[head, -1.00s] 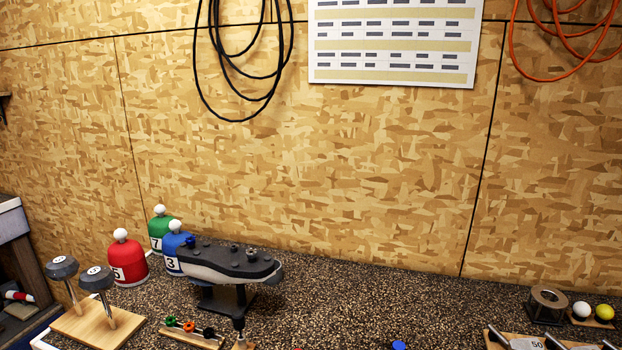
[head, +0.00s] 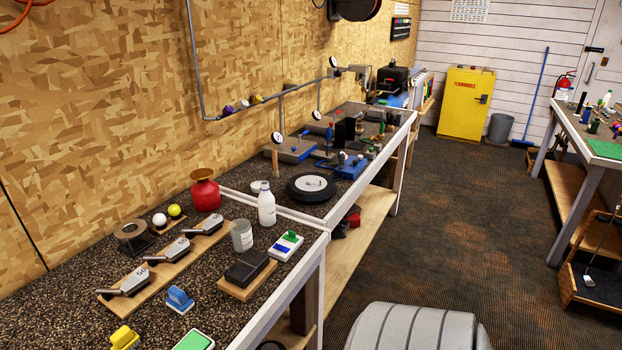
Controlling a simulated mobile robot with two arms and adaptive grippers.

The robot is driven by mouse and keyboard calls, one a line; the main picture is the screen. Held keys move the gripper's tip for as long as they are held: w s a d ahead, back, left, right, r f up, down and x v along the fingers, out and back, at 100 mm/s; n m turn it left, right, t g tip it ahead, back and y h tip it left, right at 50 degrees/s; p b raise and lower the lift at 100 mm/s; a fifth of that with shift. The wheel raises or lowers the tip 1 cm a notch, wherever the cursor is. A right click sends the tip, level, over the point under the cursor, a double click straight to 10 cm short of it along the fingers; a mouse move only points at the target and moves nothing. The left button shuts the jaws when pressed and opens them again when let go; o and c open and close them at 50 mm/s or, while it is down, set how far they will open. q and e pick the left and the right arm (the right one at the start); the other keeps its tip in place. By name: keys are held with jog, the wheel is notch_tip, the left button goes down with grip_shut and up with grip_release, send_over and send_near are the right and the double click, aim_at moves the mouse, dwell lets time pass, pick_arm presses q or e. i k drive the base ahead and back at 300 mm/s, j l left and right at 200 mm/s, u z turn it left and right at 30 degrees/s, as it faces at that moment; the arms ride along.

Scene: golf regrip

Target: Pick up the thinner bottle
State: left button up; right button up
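A white bottle (head: 266,206) with a narrow neck and a pale cap stands upright near the front edge of the dark speckled workbench (head: 75,305). A wider red container (head: 205,192) with a flared top stands behind it to the left. The white bottle is the slimmer of these two; its label is too small to read. Neither of my grippers is in view.
A grey tin (head: 242,236) stands left of the bottle. A black round wheel (head: 311,188) lies to the right.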

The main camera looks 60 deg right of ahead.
aim_at(266, 200)
jog(key=z, duration=1.7)
